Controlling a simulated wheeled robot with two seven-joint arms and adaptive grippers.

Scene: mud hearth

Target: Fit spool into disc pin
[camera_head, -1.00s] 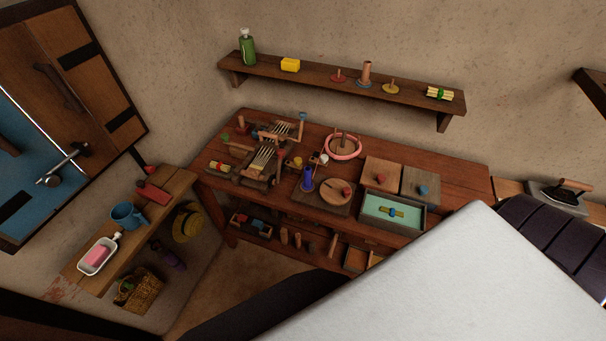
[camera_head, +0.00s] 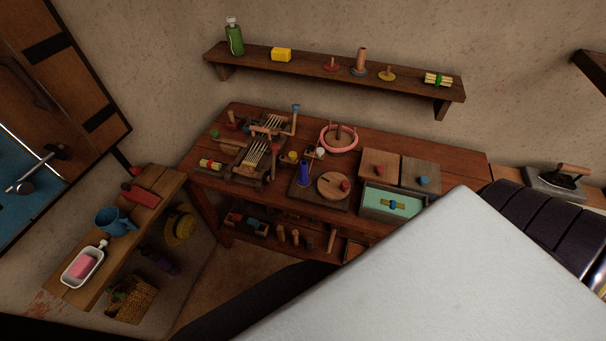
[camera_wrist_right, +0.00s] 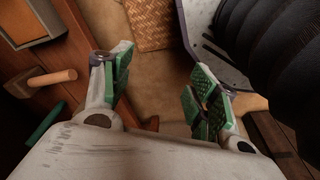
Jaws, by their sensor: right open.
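On the wall shelf, a brown wooden spool (camera_head: 361,59) stands upright on a blue-grey disc. Beside it are a red disc with an upright pin (camera_head: 331,66) and a yellow disc with an upright pin (camera_head: 387,74). On the workbench, a blue cylinder (camera_head: 304,173) stands on a dark board beside a round wooden disc (camera_head: 331,189) with a red knob. I cannot tell which spool and pin the task names. In the right wrist view my right gripper (camera_wrist_right: 163,82) is open with nothing between its green pads. My left gripper is out of view.
The workbench (camera_head: 235,120) also holds a small loom, a pink ring (camera_head: 337,150) and a tray (camera_head: 368,211) with a blue-green inside. A low side bench (camera_head: 175,184) carries a blue mug and a soap dish. My pale body part covers the lower right.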

